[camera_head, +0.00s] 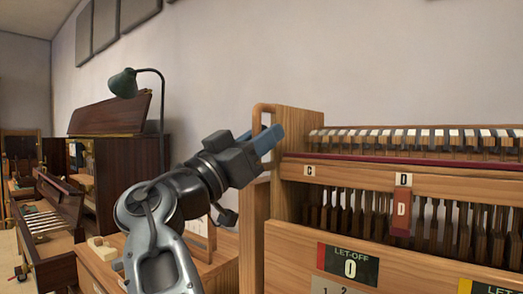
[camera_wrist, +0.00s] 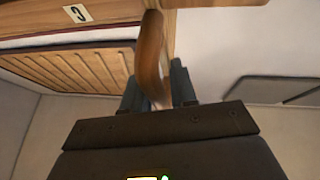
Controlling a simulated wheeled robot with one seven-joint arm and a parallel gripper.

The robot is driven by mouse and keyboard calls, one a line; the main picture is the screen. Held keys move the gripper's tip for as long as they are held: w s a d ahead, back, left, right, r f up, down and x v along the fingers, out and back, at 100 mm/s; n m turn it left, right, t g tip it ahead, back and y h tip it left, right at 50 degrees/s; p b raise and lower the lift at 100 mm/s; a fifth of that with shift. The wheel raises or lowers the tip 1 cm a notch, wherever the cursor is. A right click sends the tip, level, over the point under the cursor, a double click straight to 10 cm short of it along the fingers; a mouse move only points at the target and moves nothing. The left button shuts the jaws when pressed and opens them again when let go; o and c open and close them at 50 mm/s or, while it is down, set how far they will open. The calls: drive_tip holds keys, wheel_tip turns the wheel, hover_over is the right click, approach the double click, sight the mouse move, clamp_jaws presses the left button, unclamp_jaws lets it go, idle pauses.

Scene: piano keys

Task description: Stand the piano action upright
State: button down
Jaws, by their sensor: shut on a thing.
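The piano action (camera_head: 410,168) is a wide wooden frame with a row of hammers along its top and a dark red strip below them. It fills the right of the head view; I cannot tell its exact tilt. A rounded wooden handle (camera_head: 258,118) stands at its left end. My gripper (camera_head: 267,139) reaches this handle from the left with blue fingers. In the wrist view the handle (camera_wrist: 150,50) passes between the fingers of my gripper (camera_wrist: 157,84), which is shut on it. The finger contact is partly hidden by the gripper body.
A panel with a LET-OFF label (camera_head: 350,265) is at the lower front of the action. A wooden bench (camera_head: 225,262) with small parts is behind my arm. A green lamp (camera_head: 124,83) and dark piano cabinets (camera_head: 130,185) stand left.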

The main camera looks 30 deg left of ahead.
drive_tip(key=shift+d+f+h, duration=0.15)
drive_tip(key=shift+d+h, duration=0.15)
drive_tip(key=c, duration=1.1)
unclamp_jaws()
drive_tip(key=shift+s, duration=0.1)
drive_tip(key=v, duration=0.7)
drive_tip(key=shift+s+b, duration=0.3)
drive_tip(key=shift+b, duration=0.15)
